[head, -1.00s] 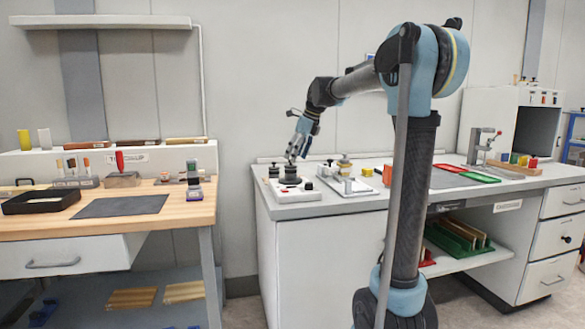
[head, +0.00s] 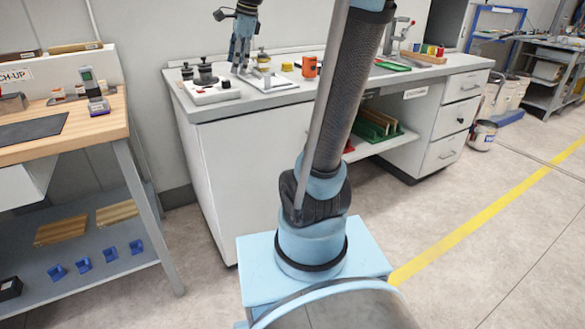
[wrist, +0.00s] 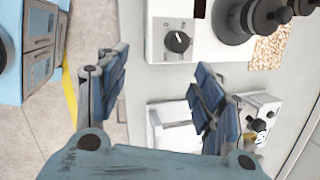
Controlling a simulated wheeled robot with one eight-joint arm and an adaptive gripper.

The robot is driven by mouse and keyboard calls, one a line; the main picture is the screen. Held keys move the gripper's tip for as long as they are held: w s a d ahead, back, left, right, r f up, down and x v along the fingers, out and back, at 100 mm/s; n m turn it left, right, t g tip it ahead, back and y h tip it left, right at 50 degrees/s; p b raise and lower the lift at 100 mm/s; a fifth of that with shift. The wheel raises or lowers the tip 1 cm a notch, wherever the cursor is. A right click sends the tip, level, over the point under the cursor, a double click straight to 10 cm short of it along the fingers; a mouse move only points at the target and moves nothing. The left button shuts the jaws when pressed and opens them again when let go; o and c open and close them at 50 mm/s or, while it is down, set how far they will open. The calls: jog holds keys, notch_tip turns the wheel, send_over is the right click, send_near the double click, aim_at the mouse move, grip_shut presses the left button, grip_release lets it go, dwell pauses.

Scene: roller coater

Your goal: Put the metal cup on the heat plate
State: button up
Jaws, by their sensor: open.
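The heat plate (head: 212,94) is a white unit with a dark knob on the right bench. A dark, stacked round piece (head: 206,76) stands on it. The unit's front and knob (wrist: 178,41) also show in the wrist view, at the top. My gripper (head: 239,67) is above the bench, just right of the heat plate. In the wrist view my gripper (wrist: 160,75) has its fingers apart, with nothing held between them.
A pale tray (head: 286,86) lies right of the heat plate. A green tray (head: 392,66) lies further right. A wooden bench (head: 75,135) stands left, across a gap.

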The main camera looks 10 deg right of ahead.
jog(key=s+d+f+n+h, duration=0.1)
jog(key=s+d+f+n, duration=0.3)
jog(key=s+f, duration=0.5)
jog(key=s+d+f+n+h, duration=0.1)
jog(key=s+d+f+n, duration=0.3)
jog(key=s+f+n, duration=0.3)
jog(key=s+d+f+n, duration=0.4)
jog(key=s+f+n, duration=0.2)
jog(key=s+f, duration=0.5)
jog(key=shift+s+d+h, duration=0.2)
jog(key=shift+s+h, duration=0.05)
jog(key=shift+h, duration=0.15)
jog(key=shift+w, duration=0.15)
jog(key=shift+w+f, duration=0.15)
jog(key=shift+w, duration=0.2)
